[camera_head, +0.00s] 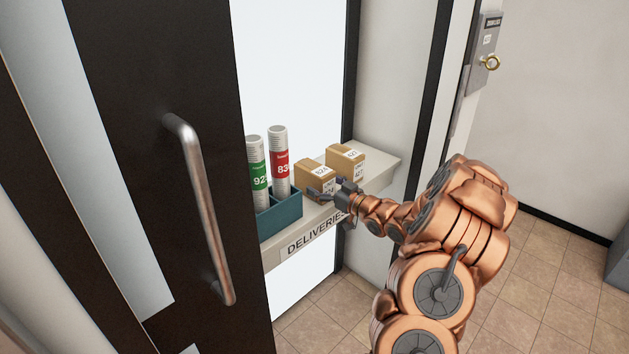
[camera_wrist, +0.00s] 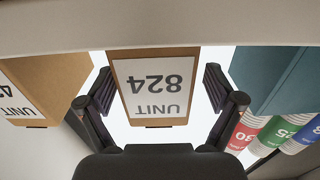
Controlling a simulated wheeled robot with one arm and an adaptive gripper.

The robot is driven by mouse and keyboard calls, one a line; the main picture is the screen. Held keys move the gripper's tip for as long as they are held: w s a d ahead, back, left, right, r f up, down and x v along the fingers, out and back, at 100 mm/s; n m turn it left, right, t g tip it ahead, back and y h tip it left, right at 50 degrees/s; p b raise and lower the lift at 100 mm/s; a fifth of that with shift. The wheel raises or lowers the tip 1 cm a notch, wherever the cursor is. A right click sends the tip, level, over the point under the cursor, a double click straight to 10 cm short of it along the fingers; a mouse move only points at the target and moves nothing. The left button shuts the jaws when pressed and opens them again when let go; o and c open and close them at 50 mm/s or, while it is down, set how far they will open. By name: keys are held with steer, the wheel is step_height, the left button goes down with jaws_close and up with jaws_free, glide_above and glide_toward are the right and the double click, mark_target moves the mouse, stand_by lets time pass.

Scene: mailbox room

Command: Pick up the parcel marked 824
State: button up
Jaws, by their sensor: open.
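The parcel marked 824 (camera_head: 316,177) is a small brown box on the deliveries shelf, between the teal holder and another box. In the wrist view the parcel (camera_wrist: 155,122) shows upside down with its white "UNIT 824" label facing me. My gripper (camera_wrist: 158,92) is open, with one finger on each side of the parcel and gaps visible on both sides. In the head view my gripper (camera_head: 345,190) is at the parcel's front, and its fingers partly cover the label.
A second box (camera_head: 346,160) stands right of the parcel; it shows on the left in the wrist view (camera_wrist: 49,84). The teal holder (camera_head: 283,216) with tall printed tubes stands to the left. The deliveries shelf (camera_head: 385,172) has a dark door (camera_head: 170,200) with a bar handle at its left.

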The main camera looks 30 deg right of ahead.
steer(key=shift+d+x, duration=0.2)
steer(key=shift+x, duration=0.75)
steer(key=shift+w+a+f, duration=0.1)
steer(key=shift+w+a, duration=0.1)
steer(key=shift+w, duration=0.4)
steer(key=shift+c, duration=0.2)
steer(key=c, duration=1.5)
steer(key=shift+c, duration=0.3)
